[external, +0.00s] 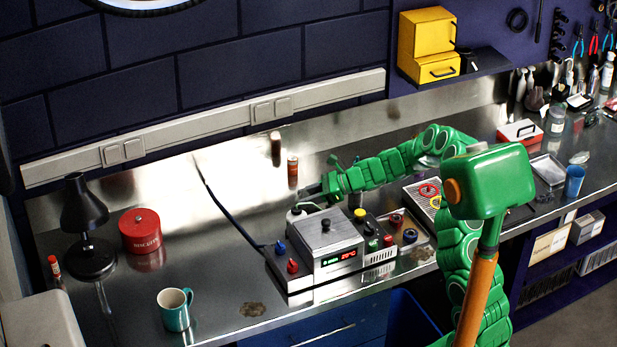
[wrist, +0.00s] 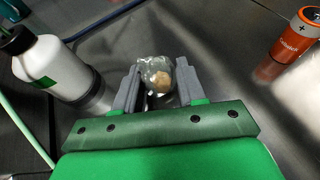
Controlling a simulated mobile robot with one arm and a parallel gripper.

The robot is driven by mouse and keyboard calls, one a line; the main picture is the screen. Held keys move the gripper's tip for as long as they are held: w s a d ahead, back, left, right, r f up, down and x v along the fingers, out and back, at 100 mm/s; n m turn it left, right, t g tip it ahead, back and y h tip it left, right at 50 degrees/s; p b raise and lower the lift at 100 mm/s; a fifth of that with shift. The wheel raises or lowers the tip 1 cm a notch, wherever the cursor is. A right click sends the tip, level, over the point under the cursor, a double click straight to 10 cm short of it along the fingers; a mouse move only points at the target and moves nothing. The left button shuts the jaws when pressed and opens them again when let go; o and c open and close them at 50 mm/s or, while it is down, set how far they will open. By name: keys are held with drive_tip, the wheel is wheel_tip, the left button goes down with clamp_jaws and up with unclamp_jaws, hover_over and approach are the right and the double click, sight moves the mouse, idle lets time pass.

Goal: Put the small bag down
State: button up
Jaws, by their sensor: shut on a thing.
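The small bag (wrist: 157,73) is clear, with something tan inside. In the wrist view it sits between the two grey fingertips of my gripper (wrist: 155,84), which is shut on it. In the external view my gripper (external: 318,189) is over the steel bench (external: 215,280), behind the grey control box, pointing left. I cannot make out the bag in that view. How far the bag is above the bench is hard to tell.
A white bottle with a dark cap (wrist: 48,65) stands close left of my gripper. An orange and dark battery-like cylinder (wrist: 297,35) stands to the right. The control box (external: 325,245) is near my arm. A red tin (external: 140,231), teal mug (external: 175,310) and black lamp (external: 88,230) stand left.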

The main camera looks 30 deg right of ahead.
drive_tip(key=shift+f, duration=0.3)
drive_tip(key=o, duration=1)
drive_tip(key=shift+s+d+r, duration=0.1)
drive_tip(key=shift+d+r, duration=0.2)
drive_tip(key=shift+d, duration=0.1)
drive_tip(key=shift+v, duration=1.1)
wheel_tip(320, 180, up, 5)
drive_tip(key=shift+a+r, duration=0.1)
drive_tip(key=shift+r, duration=0.85)
